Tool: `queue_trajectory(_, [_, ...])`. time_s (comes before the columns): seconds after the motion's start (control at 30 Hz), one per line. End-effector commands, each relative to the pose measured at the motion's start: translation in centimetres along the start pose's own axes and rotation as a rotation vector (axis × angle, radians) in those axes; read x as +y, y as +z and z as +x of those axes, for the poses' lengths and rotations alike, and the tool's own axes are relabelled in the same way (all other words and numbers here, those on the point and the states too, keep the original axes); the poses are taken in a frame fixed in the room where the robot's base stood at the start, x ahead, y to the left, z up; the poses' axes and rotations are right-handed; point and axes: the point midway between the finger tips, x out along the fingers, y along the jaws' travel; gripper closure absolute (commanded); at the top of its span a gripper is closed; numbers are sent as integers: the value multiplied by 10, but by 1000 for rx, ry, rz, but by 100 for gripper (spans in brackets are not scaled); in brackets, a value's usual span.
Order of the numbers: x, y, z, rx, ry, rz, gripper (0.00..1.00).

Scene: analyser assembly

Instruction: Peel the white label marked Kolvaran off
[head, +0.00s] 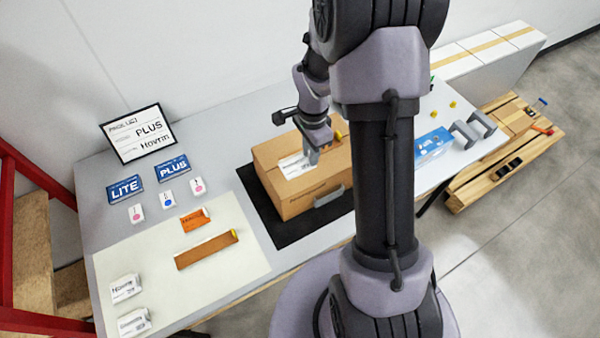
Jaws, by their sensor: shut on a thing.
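A brown cardboard box (299,198) stands on a black mat (268,219) in the middle of the table. A white label (292,167) lies on the box's top near its left side; its print is too small to read. My gripper (313,155) is at the label's right edge, pointing down, and its jaws are shut on the label's edge. Part of the label is hidden behind the fingers. My arm covers the right part of the box.
Blue LITE (125,189) and PLUS (172,168) cards, small white tags and a framed sign (137,135) stand at the left. A pale mat (225,262) holds an orange card, a brown strip (207,249) and white labels (125,288). A blue card (432,146) and grey blocks (473,131) lie right of my arm.

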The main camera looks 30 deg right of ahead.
Motion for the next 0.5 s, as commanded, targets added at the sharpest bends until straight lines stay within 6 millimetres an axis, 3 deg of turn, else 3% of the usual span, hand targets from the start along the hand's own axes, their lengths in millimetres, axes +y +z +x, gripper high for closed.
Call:
queue_trajectory(0.2, [0,0,-19,1,-2,-1,100])
queue_trajectory(0.5, [0,0,-19,1,-1,0,100])
